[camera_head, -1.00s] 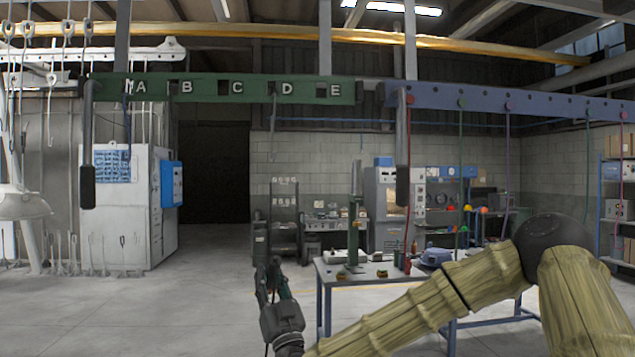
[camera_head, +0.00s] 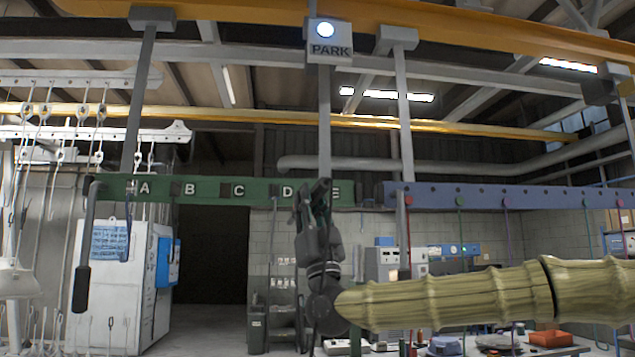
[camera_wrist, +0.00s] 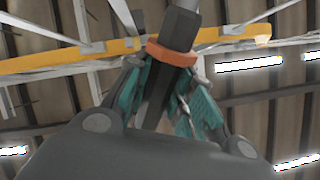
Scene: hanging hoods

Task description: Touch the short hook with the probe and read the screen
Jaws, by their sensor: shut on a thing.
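My gripper (camera_head: 318,192) points upward in front of the green beam near letters D and E. In the wrist view my gripper (camera_wrist: 165,72) is shut on a dark, faceted handle with an orange collar (camera_wrist: 172,54) and a grey shaft above, apparently the probe. The shaft's tip is out of the wrist view and cannot be made out in the head view. The green lettered beam (camera_head: 208,190) bears a thin hook (camera_head: 273,222) near D and a bluish hook (camera_head: 127,242) near A. Which is the short hook is unclear. My gripper hides part of the beam by E. No readable screen shows.
A PARK sign (camera_head: 330,50) with a lit lamp hangs above my gripper. A purple beam (camera_head: 500,196) with hanging cords continues right. A black-ended bar (camera_head: 80,288) hangs at the left. A white cabinet (camera_head: 140,300) stands behind. An orange tray (camera_head: 550,339) sits lower right.

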